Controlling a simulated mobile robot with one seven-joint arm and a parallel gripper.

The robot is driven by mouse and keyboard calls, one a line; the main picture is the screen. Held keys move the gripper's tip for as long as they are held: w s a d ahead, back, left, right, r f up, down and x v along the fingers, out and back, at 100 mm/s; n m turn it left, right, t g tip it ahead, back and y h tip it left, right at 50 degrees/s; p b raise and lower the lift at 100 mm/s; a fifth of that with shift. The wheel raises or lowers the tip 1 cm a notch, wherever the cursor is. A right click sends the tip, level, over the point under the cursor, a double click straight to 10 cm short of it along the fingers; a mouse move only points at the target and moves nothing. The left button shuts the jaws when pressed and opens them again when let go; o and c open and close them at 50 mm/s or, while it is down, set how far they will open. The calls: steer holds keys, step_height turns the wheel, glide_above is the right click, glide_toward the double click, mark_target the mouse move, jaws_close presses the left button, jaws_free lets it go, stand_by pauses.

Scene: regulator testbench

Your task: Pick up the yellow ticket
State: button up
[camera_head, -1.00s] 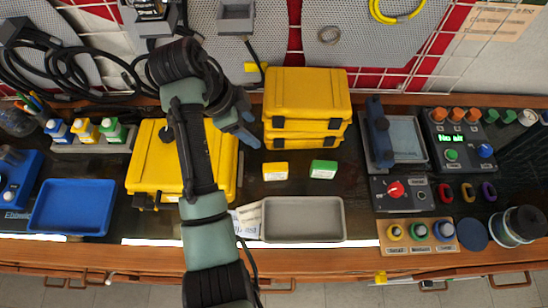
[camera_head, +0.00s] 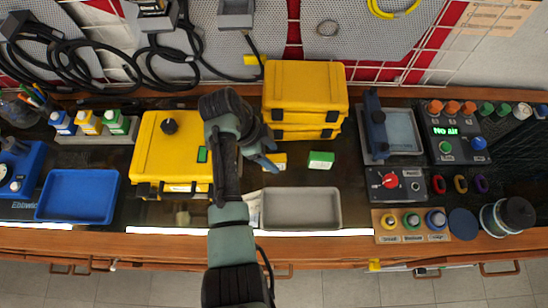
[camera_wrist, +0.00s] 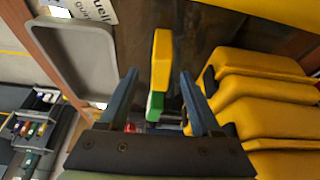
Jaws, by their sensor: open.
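The yellow ticket (camera_head: 280,160) is a small yellow block with a white label, on the dark bench top in front of the stacked yellow cases. In the head view my gripper (camera_head: 273,158) partly covers its left side. In the wrist view the yellow ticket (camera_wrist: 161,60) shows ahead, in line with the gap between the two blue fingers. My gripper (camera_wrist: 160,76) is open, with nothing held. A green ticket (camera_head: 321,160) lies to the right of the yellow one; it also shows in the wrist view (camera_wrist: 154,106).
Stacked yellow cases (camera_head: 305,90) stand behind the tickets. A large yellow case (camera_head: 160,150) is on the left. An empty grey tray (camera_head: 300,222) lies in front, with papers beside it. A scale-like device (camera_head: 402,135) stands to the right.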

steer(key=shift+x, duration=1)
jaws_close()
